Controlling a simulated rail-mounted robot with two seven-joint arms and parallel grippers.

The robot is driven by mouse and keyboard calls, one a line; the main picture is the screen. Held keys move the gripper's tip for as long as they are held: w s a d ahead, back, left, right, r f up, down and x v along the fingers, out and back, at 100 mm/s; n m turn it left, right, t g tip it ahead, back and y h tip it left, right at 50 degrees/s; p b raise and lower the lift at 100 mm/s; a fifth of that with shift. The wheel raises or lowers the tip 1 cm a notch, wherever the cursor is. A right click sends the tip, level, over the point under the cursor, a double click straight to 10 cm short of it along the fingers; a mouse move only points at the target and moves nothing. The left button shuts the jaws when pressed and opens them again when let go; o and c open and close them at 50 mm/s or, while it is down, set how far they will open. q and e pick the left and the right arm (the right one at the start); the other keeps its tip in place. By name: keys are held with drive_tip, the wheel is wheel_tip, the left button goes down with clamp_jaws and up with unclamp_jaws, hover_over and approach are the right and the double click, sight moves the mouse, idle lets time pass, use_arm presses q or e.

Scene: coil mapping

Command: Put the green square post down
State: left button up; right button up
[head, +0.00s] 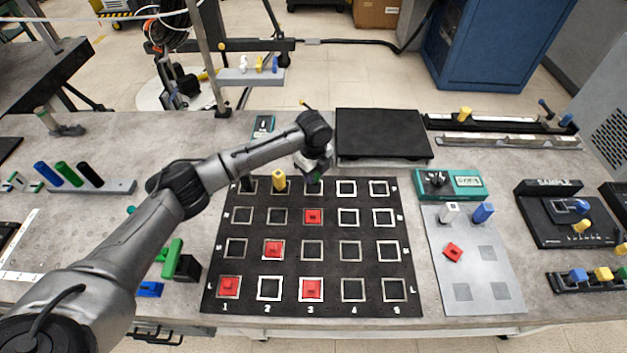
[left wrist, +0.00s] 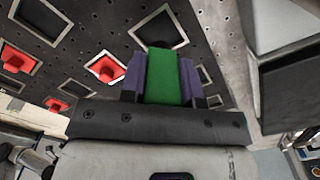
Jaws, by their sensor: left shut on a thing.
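The green square post (left wrist: 165,78) is between the purple fingers of my left gripper (left wrist: 167,85) in the left wrist view. In the head view my left gripper (head: 314,168) is at the far row of the black board (head: 333,268), over column 3. The post is mostly hidden there by the gripper, and I cannot tell whether its lower end touches the board. My right gripper is not in view.
Red pieces (head: 313,216) sit in several board squares. A black raised platform (head: 383,134) stands close behind the board. A grey panel (head: 462,292) with white, blue and red pieces lies to the right. Far-row squares in columns 4 and 5 are empty.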

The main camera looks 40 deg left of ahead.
use_arm(q)
wheel_tip(320, 180, down, 3)
drive_tip(key=shift+f+b, duration=0.2)
drive_tip(key=shift+b, duration=0.2)
drive_tip(key=shift+f, duration=0.15)
drive_tip(key=o, duration=1)
drive_tip(key=shift+c, duration=0.2)
